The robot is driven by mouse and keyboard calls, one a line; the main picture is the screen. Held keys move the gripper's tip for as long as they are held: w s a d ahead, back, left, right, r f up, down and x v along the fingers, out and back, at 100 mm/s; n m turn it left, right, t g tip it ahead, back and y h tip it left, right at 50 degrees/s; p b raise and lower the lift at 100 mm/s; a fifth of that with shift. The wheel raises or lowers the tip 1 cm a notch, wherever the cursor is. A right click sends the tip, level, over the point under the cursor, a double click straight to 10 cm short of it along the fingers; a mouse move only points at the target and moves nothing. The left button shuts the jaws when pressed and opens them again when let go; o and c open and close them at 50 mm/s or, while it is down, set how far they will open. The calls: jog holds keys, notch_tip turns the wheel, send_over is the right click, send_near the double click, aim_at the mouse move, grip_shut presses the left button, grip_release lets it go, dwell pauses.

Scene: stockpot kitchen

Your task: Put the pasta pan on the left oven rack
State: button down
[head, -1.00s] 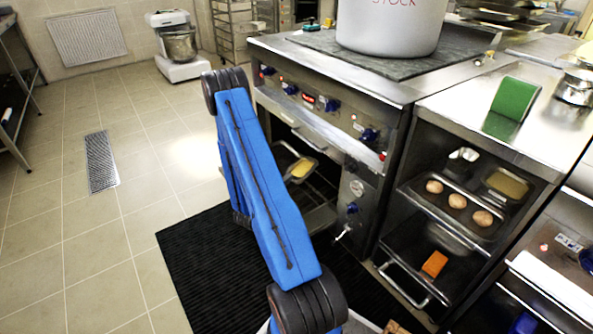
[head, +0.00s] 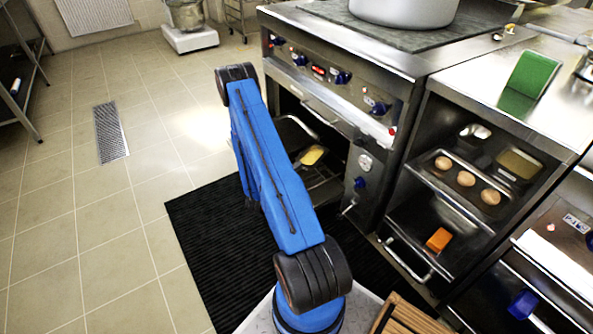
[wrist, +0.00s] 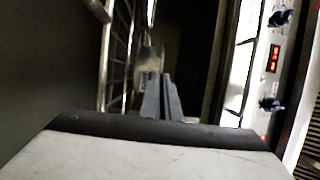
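The pasta pan, a metal pan with yellow pasta (head: 312,155), shows in the open left oven in the head view. It sits by the oven mouth, partly behind my blue arm. In the wrist view two dark fingers of my gripper (wrist: 161,97) are close together, with a grey metal part of the pan (wrist: 150,62) at their tips, so the gripper looks shut on it. The left oven rack (wrist: 113,55) shows as wire bars on the left of the wrist view. My gripper is hidden behind my arm in the head view.
The oven's control panel (wrist: 272,60) is close on the right in the wrist view. A right-hand cabinet holds a tray of eggs (head: 466,179) and an orange block (head: 439,240). A large pot (head: 403,8) stands on top. The tiled floor (head: 75,220) at left is clear.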

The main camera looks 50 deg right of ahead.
jog(key=shift+f, duration=0.65)
jog(key=c, duration=2)
grip_release()
